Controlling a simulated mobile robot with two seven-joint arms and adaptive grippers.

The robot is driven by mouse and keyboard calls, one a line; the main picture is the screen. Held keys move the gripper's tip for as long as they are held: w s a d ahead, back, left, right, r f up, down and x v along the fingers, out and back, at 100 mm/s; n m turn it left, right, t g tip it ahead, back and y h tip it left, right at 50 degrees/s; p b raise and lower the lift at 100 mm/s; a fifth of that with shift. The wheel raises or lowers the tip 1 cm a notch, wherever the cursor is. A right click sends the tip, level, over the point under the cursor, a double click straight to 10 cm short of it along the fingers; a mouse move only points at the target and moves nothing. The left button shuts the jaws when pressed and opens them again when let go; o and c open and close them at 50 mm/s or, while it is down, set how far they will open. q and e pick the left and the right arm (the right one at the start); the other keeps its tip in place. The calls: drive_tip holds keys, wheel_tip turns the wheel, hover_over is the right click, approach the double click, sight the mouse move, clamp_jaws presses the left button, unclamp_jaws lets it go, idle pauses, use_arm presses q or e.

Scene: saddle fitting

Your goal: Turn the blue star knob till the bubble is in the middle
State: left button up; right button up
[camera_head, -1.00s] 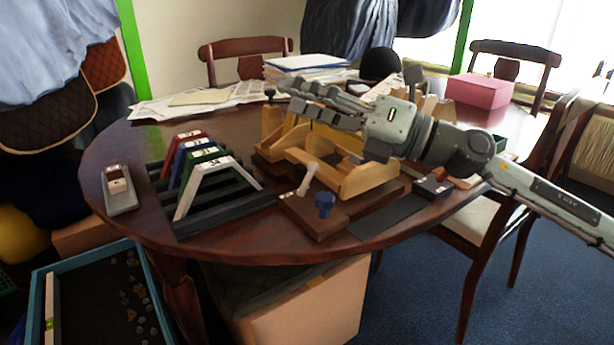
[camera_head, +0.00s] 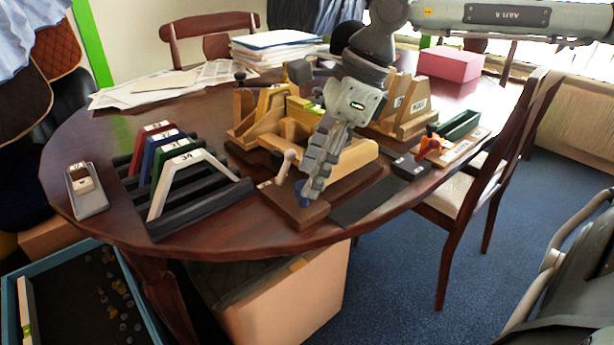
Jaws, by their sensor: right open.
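The blue star knob (camera_head: 301,192) stands on the front of the brown board of a wooden fixture (camera_head: 275,203), near the table's front edge. My right gripper (camera_head: 313,190) points down at it, its fingers partly in front of the knob. It is open; I cannot tell whether its fingers touch the knob. I cannot make out the bubble in this view. My left gripper is not in view.
A pale-handled lever (camera_head: 285,166) stands just left of the knob. Left of it is a black rack (camera_head: 210,203) holding several coloured frames. A dark mat (camera_head: 365,203) lies right of the board. A pink box (camera_head: 450,63) is at the back.

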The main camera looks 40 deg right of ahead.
drive_tip(key=shift+x, duration=1)
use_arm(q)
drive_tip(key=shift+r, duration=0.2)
use_arm(e)
clamp_jaws()
drive_tip(key=shift+m+t+b, duration=0.3)
drive_tip(key=shift+m+b, duration=0.2)
drive_tip(key=shift+b, duration=0.6)
drive_tip(key=shift+r, duration=0.1)
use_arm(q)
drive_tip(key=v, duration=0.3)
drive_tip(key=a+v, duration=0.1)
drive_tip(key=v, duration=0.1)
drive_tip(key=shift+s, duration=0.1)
use_arm(e)
unclamp_jaws()
